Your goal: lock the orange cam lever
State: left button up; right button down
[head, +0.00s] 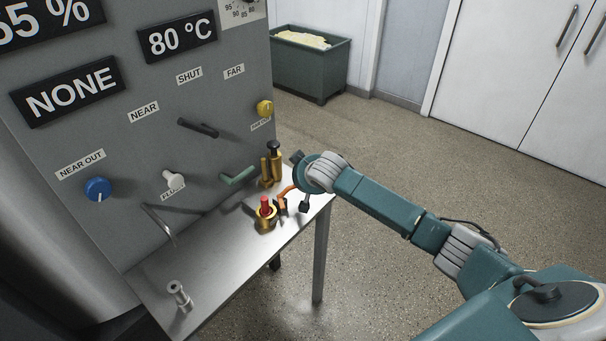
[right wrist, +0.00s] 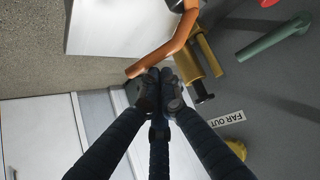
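The orange cam lever (head: 287,188) stands at the right end of the metal shelf, partly hidden by my right wrist. In the right wrist view the bent orange lever (right wrist: 163,52) crosses just beyond my fingertips, its free end to the left. My right gripper (right wrist: 160,76) has its dark fingers together, with the tips at or very close to the lever; contact is not certain. In the head view the right gripper (head: 283,205) is small and partly hidden beside the lever. My left gripper is not in view.
Brass posts with a black cap (head: 273,165) and a red-topped brass fitting (head: 265,211) stand close to the lever. A green handle (head: 240,175) sticks out from the grey panel (head: 215,115). A metal spool (head: 180,295) stands at the shelf's near left. Floor right of the shelf is clear.

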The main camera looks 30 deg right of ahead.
pick_arm(q)
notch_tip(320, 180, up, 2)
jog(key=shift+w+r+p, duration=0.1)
jog(key=shift+p, duration=0.8)
pick_arm(e)
jog(key=s+m+g+h, duration=0.1)
jog(key=m+h, duration=0.1)
jog(key=m, duration=0.1)
jog(key=s+a+m+g+h, duration=0.1)
jog(key=s+m+h, duration=0.1)
jog(key=s+a+m+g+h, duration=0.1)
jog(key=s+m, duration=0.1)
jog(key=m, duration=0.1)
jog(key=shift+a+f+m+h, duration=0.2)
jog(key=shift+m+h, duration=0.1)
jog(key=shift+h, duration=0.1)
jog(key=shift+s, duration=0.1)
jog(key=shift+a+r, duration=0.1)
